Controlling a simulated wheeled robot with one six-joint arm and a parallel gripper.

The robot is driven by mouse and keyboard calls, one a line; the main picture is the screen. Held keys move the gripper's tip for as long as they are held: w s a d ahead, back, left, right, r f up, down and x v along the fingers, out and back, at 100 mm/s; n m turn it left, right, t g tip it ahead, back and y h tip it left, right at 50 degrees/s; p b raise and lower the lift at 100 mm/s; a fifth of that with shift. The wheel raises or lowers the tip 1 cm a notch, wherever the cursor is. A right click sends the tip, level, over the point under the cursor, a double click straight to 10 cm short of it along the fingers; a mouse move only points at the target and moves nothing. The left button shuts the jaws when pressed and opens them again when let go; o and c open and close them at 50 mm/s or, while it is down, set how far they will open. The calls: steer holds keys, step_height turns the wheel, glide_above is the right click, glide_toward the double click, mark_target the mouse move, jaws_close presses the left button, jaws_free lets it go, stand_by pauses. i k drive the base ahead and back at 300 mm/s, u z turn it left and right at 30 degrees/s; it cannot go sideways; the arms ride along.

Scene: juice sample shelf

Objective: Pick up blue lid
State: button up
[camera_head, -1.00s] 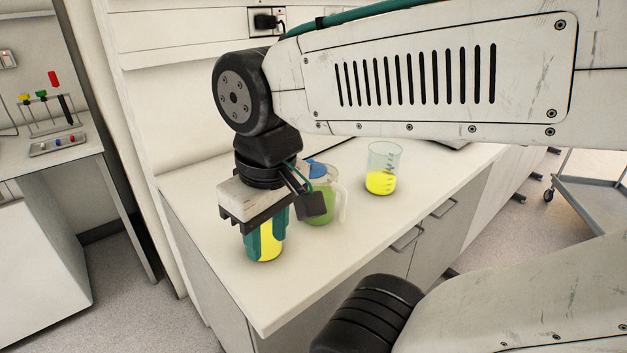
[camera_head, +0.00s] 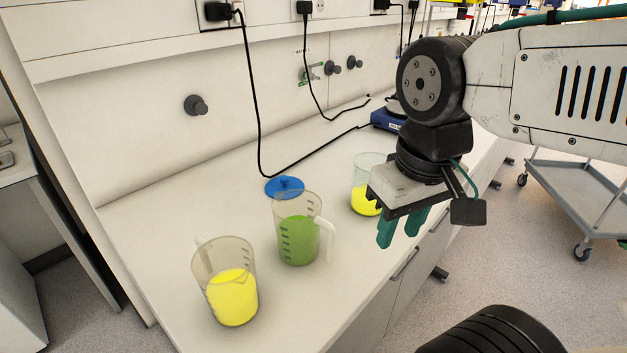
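The blue lid (camera_head: 285,187) lies flat on the white counter, behind the jug of green liquid (camera_head: 298,240). The jug's rim covers a little of the lid's front edge. My gripper (camera_head: 403,232) hangs to the right of the lid, over the counter's front edge, with its green fingers pointing down. The fingers are apart and nothing shows between them.
A jug of yellow liquid (camera_head: 231,290) stands at the front left of the counter (camera_head: 150,222). A beaker of yellow liquid (camera_head: 366,186) stands behind my gripper, partly hidden. A black cable (camera_head: 262,130) hangs down the wall onto the counter. A blue device (camera_head: 384,121) is farther back.

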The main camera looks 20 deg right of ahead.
mark_target(283, 182)
steer(key=u, duration=0.05)
steer(key=k, duration=0.5)
steer(key=z, duration=1.15)
steer(key=i, duration=0.85)
steer(key=u, duration=1.85)
